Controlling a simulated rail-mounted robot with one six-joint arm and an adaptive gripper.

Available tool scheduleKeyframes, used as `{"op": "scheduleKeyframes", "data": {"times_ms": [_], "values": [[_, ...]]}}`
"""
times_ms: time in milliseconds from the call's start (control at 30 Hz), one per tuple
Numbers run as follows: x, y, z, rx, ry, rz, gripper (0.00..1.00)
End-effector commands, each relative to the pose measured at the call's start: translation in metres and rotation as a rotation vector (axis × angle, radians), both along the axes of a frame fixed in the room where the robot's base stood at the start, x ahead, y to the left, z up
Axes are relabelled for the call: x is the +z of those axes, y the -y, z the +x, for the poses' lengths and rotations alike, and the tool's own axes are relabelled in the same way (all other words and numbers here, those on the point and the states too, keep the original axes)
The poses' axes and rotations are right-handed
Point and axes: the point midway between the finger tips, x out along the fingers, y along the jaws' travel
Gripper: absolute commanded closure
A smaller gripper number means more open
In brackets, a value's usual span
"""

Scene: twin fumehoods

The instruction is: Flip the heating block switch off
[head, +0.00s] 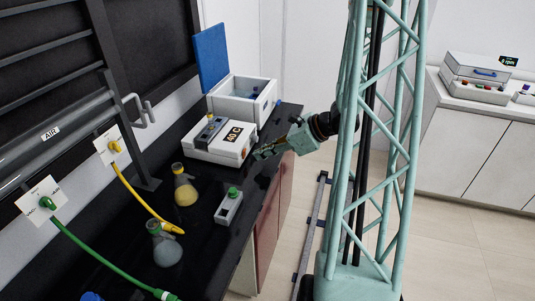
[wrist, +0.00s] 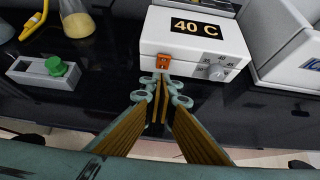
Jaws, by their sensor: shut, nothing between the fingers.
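The white heating block (head: 215,152) stands on the black bench and reads 40 C; it fills the top middle of the wrist view (wrist: 190,45). Its orange-red switch (wrist: 163,61) is low on the front face, left of a grey dial (wrist: 216,72). Which way the switch is tipped is too small to tell. My gripper (wrist: 161,82) is shut and empty, its fingertips just in front of and below the switch. Whether they touch it I cannot tell. In the head view my gripper (head: 259,155) is at the block's front right side.
A white box with an open blue lid (head: 211,57) stands behind the block. A yellow flask (head: 185,191), a grey flask (head: 166,248) and a small holder with a green-capped item (head: 229,207) stand nearer. Yellow (head: 146,205) and green hoses (head: 97,262) cross the bench.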

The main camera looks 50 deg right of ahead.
Motion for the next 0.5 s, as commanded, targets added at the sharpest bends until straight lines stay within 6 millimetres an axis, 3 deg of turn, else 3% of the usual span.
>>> {"op": "scheduleKeyframes", "data": {"times_ms": [500], "values": [[0.005,-0.013,0.027,0.001,0.0,-0.001,1.0]]}}
